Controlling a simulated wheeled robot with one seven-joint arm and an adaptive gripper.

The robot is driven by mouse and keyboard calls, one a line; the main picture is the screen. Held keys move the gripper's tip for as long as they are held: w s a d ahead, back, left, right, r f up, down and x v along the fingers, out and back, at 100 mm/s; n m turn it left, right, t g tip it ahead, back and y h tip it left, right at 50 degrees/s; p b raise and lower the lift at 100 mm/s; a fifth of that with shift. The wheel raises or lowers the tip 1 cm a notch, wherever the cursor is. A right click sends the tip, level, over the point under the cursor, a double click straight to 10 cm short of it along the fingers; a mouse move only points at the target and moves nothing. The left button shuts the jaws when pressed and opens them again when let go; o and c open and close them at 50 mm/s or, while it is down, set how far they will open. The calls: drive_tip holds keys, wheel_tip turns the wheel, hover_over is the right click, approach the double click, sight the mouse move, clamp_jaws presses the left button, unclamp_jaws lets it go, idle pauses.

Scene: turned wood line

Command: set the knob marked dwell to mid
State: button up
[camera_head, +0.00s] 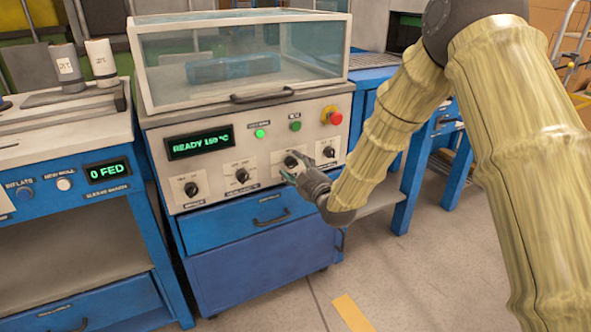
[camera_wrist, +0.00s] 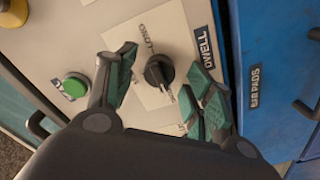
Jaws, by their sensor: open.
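The dwell knob (camera_wrist: 158,72) is a black round knob on a pale plate in the wrist view, beside a dark label reading DWELL (camera_wrist: 207,52). Small position marks are printed around it. Which mark its pointer faces is hard to read. My gripper (camera_wrist: 166,66) is open, with one green-padded finger on each side of the knob. I cannot tell whether a pad touches it. In the head view, my gripper (camera_head: 287,177) is in front of the panel, just below a black knob (camera_head: 290,161) that appears to be the same one. The label there is hidden.
Other knobs (camera_head: 242,175) and (camera_head: 329,152) flank it on the panel. Above are a lit green button (camera_head: 260,133), a red stop button (camera_head: 332,115) and a display (camera_head: 200,142) reading READY 150 °C. A blue drawer (camera_head: 240,222) lies below. Floor to the right is open.

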drive_tip(key=shift+w+a, duration=0.1)
drive_tip(key=shift+w, duration=0.05)
drive_tip(key=c, duration=1)
drive_tip(key=shift+c, duration=0.2)
drive_tip(key=shift+r, duration=0.1)
